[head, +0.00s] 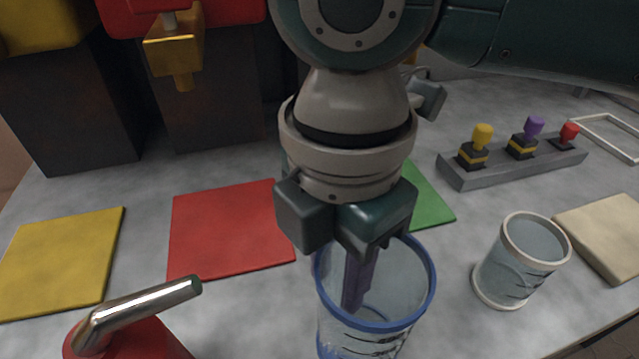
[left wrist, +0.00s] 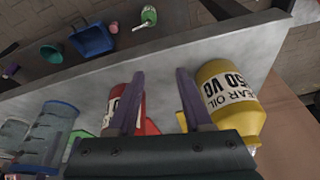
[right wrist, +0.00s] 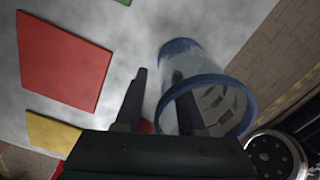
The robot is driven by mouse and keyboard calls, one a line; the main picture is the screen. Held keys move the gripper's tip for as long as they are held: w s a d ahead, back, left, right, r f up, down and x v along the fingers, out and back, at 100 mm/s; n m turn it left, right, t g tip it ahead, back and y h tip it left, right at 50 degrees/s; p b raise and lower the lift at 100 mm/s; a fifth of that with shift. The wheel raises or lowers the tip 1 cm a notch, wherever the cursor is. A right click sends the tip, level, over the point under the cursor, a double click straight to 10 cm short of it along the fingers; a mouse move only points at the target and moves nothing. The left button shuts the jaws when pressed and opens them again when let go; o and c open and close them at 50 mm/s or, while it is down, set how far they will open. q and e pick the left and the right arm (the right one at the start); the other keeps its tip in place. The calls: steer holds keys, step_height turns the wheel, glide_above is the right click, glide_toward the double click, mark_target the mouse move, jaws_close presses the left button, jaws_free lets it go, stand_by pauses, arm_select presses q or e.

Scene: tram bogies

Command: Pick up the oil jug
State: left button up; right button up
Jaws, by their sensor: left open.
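A clear jug with a blue rim (head: 410,320) stands upright on the table, cut off by the bottom edge of the head view. It also shows in the right wrist view (right wrist: 233,85). My right gripper (head: 360,285) is at its rim, pointing down. One dark finger shows through the clear wall; the other is largely hidden. In the right wrist view the fingers (right wrist: 163,108) are apart, one overlapping the jug, the other beside it. My left gripper (left wrist: 163,95) is open, near a yellow container marked "GEAR OIL" (left wrist: 232,100) and a red labelled container (left wrist: 117,105).
A smaller clear jug (head: 522,262) stands right of the blue-rimmed one. A red can with a metal spout (head: 140,310) is at front left. Red (head: 225,225), yellow (head: 60,262) and green mats lie behind. A lever rack (head: 515,160) stands at back right.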

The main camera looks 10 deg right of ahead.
jaws_close()
stand_by(1.4)
